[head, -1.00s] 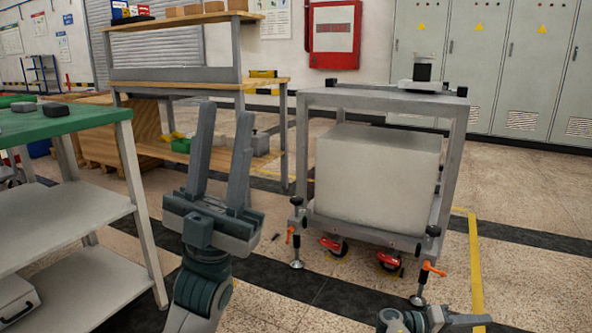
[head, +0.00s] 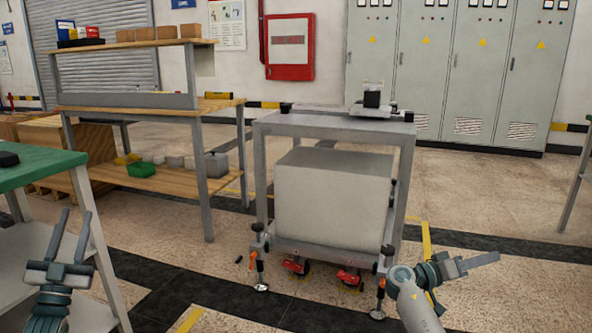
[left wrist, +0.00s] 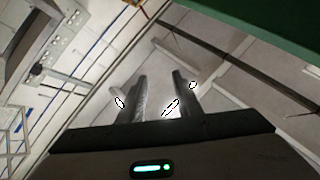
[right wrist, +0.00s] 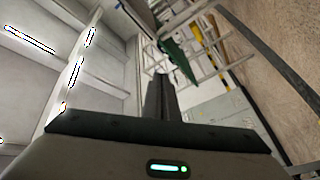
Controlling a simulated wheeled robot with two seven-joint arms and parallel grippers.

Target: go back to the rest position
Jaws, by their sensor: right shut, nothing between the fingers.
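My left gripper (head: 70,235) is at the lower left of the head view, in front of the green-topped table. Its two fingers stand apart and point up, with nothing between them; the left wrist view also shows the parted, empty fingers (left wrist: 160,92). My right gripper (head: 485,261) is at the lower right, to the right of the grey wheeled stand, pointing right. In the right wrist view its fingers (right wrist: 160,88) lie together with nothing held. Neither gripper touches anything that I can see.
The grey wheeled stand (head: 330,126) holds a large pale block (head: 333,205) low down and a small dark device (head: 372,97) on top. The green-topped table (head: 45,166) is close at the left. A wooden workbench (head: 160,105) stands behind. Floor at right is clear.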

